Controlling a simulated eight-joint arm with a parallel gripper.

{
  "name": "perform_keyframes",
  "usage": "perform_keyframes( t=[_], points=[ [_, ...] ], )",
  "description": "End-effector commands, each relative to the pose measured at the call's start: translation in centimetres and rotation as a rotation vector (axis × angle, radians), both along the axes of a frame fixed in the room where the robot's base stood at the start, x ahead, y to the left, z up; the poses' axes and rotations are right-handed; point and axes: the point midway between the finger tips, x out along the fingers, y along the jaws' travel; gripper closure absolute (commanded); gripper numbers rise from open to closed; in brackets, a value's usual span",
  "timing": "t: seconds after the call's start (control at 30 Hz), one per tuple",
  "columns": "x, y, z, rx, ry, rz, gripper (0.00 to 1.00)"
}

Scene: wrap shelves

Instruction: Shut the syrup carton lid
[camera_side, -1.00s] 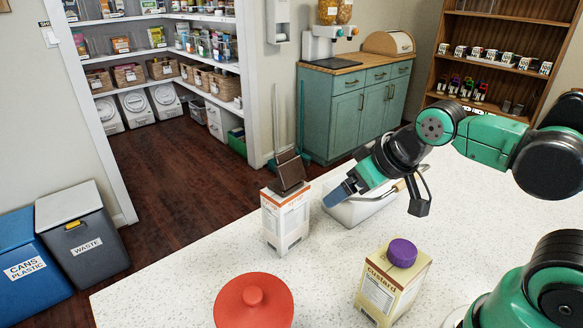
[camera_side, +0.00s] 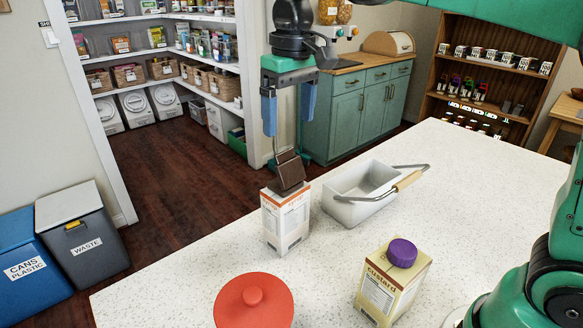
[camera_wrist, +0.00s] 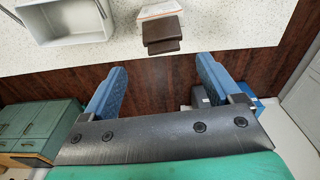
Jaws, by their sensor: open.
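The syrup carton (camera_side: 287,222) is a white box with orange print, standing upright near the counter's far left edge. Its dark brown lid (camera_side: 288,171) is raised and tilted up on top, so the carton is open. In the wrist view the lid (camera_wrist: 162,34) shows as two brown pieces at the top middle, with part of the carton (camera_wrist: 160,10) beyond it. My gripper (camera_side: 289,127) points down above the lid, its blue fingers spread and empty. In the wrist view, the lid lies ahead of the fingers, between them sideways; no contact is visible.
A white basket with a wire handle (camera_side: 343,212) stands just right of the carton. A custard carton with a purple cap (camera_side: 385,290) and a red lidded pot (camera_side: 253,306) stand nearer the camera. The counter's far edge (camera_side: 206,211) runs close behind the carton.

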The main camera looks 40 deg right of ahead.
Motion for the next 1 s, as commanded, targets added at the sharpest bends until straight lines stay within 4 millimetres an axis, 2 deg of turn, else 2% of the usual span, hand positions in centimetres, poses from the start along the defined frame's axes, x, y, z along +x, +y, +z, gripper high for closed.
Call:
perform_keyframes(
  t=[0.23,0.5,0.7,1.0],
  points=[
    [0.7,0.5,-0.3,-0.006,0.052,0.007,0.16],
    [0.7,0.5,-3.5,-0.006,0.05,0.006,0.16],
    [0.7,0.4,-5.1,-0.006,0.049,0.006,0.16],
    [0.6,0.4,-5.4,-0.006,0.049,0.006,0.16]
  ],
)
